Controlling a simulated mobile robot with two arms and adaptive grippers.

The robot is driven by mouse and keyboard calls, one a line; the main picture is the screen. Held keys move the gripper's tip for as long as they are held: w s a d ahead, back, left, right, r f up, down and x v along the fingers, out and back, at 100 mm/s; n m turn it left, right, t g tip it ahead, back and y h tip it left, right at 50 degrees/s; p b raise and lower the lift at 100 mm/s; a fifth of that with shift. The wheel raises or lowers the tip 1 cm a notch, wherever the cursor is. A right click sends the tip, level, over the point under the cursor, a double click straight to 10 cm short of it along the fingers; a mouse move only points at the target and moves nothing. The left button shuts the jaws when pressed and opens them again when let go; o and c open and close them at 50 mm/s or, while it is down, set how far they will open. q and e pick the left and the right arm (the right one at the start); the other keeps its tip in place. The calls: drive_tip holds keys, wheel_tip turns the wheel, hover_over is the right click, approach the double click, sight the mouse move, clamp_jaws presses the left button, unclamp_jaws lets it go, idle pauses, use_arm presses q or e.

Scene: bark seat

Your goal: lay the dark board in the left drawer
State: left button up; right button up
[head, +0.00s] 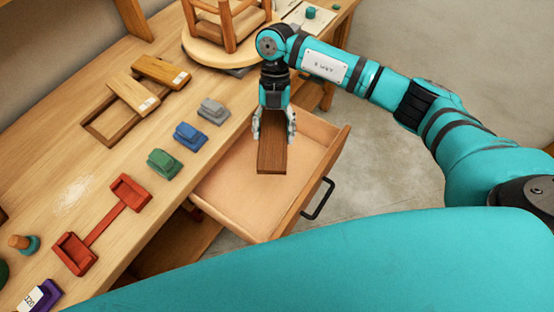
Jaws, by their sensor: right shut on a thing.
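The dark board (278,156) is a short brown wooden piece in the head view. My right gripper (273,132) is shut on its far end and points down over the open drawer (232,196). The board sits over the drawer's inside, and I cannot tell whether it touches the drawer floor. The drawer is pale wood with a black handle (318,200) on its front and looks otherwise empty. The far end of the board is partly hidden by the gripper. My left gripper is not in view.
Grey (213,110), blue (190,136) and green (164,163) blocks line the workbench (130,215) left of the drawer. A red two-cup piece (103,226) lies nearer. Two wooden blocks and a frame (100,128) lie behind. A stool (225,25) stands on a round board at the back.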

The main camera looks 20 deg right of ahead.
drive_tip(key=f+m+b, duration=0.2)
drive_tip(key=f, duration=0.3)
drive_tip(key=s+f+m+t+y+b, duration=0.1)
drive_tip(key=f+m+b, duration=0.1)
drive_tip(key=f, duration=0.4)
drive_tip(key=f+m+y+b, duration=0.1)
drive_tip(key=f+m+b, duration=0.1)
drive_tip(key=f, duration=0.3)
drive_tip(key=shift+s+d+f+b, duration=0.15)
drive_tip(key=shift+f+b, duration=0.15)
drive_tip(key=shift+f, duration=0.1)
drive_tip(key=b, duration=0.4)
hover_over(275, 183)
drive_tip(key=f, duration=0.3)
drive_tip(key=w+d+f, duration=0.1)
drive_tip(key=shift+f, duration=0.2)
drive_tip(key=shift+a+f+b, duration=0.1)
drive_tip(key=shift+f+b, duration=0.55)
drive_tip(key=shift+f, duration=0.2)
drive_tip(key=shift+f, duration=0.25)
drive_tip(key=o, duration=1.5)
drive_tip(key=shift+s, duration=0.1)
drive_tip(key=shift+o, duration=0.2)
